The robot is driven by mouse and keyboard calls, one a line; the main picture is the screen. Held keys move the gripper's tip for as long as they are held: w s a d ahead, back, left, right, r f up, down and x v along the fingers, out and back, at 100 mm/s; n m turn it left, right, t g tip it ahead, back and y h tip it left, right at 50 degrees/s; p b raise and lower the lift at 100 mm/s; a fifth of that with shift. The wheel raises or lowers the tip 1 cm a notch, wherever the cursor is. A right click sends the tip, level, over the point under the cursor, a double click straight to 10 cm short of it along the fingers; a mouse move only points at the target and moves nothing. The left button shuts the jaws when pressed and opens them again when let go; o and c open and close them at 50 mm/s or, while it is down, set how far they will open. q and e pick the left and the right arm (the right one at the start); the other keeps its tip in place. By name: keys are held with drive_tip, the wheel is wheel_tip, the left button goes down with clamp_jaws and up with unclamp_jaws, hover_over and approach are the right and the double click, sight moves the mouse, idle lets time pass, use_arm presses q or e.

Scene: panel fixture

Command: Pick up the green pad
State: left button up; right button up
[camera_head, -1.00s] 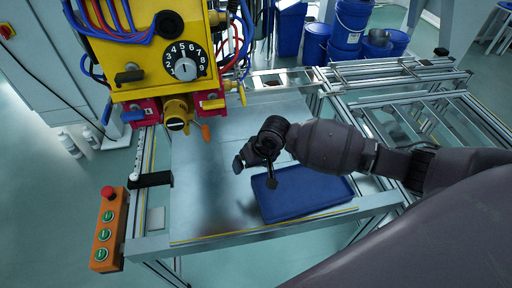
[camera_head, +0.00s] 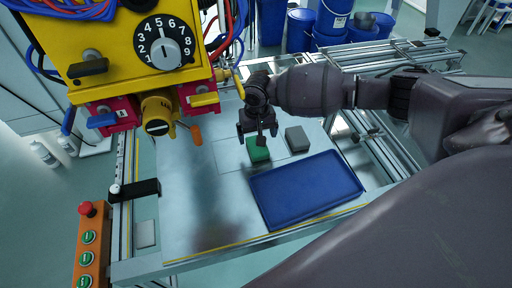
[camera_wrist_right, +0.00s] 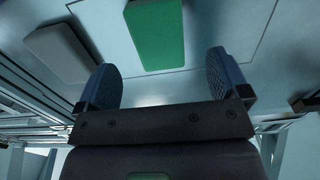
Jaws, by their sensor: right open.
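The green pad (camera_head: 258,150) lies on the metal table just behind the blue tray's upper left edge. My right gripper (camera_head: 257,134) is directly over and beside the pad in the head view, partly covering it. In the right wrist view the pad (camera_wrist_right: 155,33) lies beyond the gap between the two open fingers (camera_wrist_right: 163,84). The fingers are apart and empty, with no contact visible. My left gripper is not in view.
A grey block (camera_head: 297,139) lies right of the pad. The empty blue tray (camera_head: 308,190) sits in front. The yellow panel fixture (camera_head: 140,52) hangs at the left, with an orange button box (camera_head: 90,245) below. The table's left middle is clear.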

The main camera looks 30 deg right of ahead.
sight(257, 148)
drive_tip(key=shift+f, duration=0.6)
wheel_tip(257, 148, down, 4)
drive_tip(key=shift+d+f+b, duration=0.1)
drive_tip(key=shift+f+b, duration=0.05)
drive_tip(key=shift+b, duration=0.75)
drive_tip(key=shift+f, duration=0.3)
drive_tip(key=shift+w, duration=0.1)
drive_tip(key=shift+r, duration=0.15)
drive_tip(key=shift+c, duration=0.2)
drive_tip(key=c, duration=0.9)
